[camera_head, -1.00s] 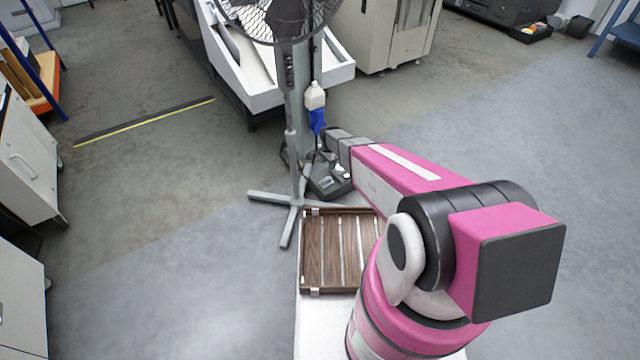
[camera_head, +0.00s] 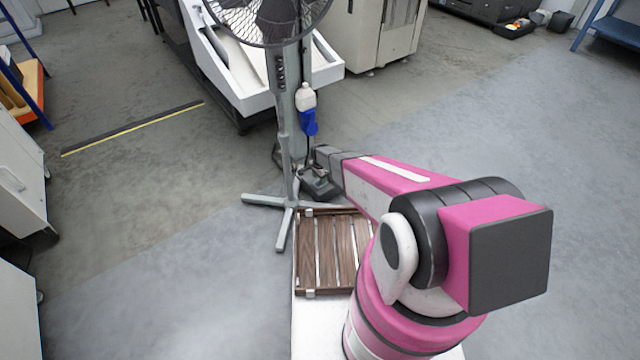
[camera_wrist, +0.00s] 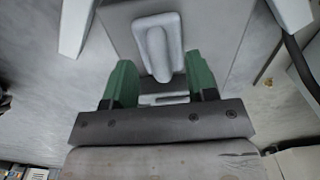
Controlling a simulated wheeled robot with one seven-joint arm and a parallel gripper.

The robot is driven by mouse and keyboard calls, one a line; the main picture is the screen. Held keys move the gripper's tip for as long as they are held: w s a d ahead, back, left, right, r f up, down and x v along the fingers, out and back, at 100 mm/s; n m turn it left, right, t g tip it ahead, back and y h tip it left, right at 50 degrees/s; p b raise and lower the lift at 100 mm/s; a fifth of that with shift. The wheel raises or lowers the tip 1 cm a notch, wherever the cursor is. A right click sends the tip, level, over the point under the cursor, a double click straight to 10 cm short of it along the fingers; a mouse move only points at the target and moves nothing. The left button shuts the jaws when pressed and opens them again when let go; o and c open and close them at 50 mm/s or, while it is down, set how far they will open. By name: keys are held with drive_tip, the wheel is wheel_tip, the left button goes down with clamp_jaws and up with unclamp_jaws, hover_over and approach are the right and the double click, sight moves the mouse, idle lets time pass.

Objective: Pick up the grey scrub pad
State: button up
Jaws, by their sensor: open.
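In the wrist view a light grey pad (camera_wrist: 158,48) with rounded corners and a raised grip lies on a flat grey surface (camera_wrist: 215,30). It looks like the grey scrub pad. My gripper (camera_wrist: 160,80) is open, with its green fingers on either side of the near end of the pad's grip. I cannot tell whether they touch it or how high they are above the surface. In the head view the end of my arm is over a small dark tray (camera_head: 322,190) by the fan's foot, and the pad cannot be made out there.
A standing fan (camera_head: 284,100) is close on the left, its feet spread on the floor. A white and blue bottle (camera_head: 307,108) is beside its pole. A slatted wooden rack (camera_head: 325,252) lies nearer me. Open floor is at the right.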

drive_tip(key=shift+f, duration=0.95)
clamp_jaws()
drive_tip(key=shift+r, duration=0.1)
drive_tip(key=shift+r, duration=0.6)
drive_tip(key=r, duration=0.3)
drive_tip(key=shift+s+r, duration=0.15)
drive_tip(key=shift+s, duration=0.05)
drive_tip(key=s+a+r, duration=0.4)
drive_tip(key=s+r, duration=0.2)
drive_tip(key=s, duration=0.4)
drive_tip(key=shift+s+r, duration=0.2)
drive_tip(key=shift+s, duration=0.05)
drive_tip(key=c, duration=0.9)
unclamp_jaws()
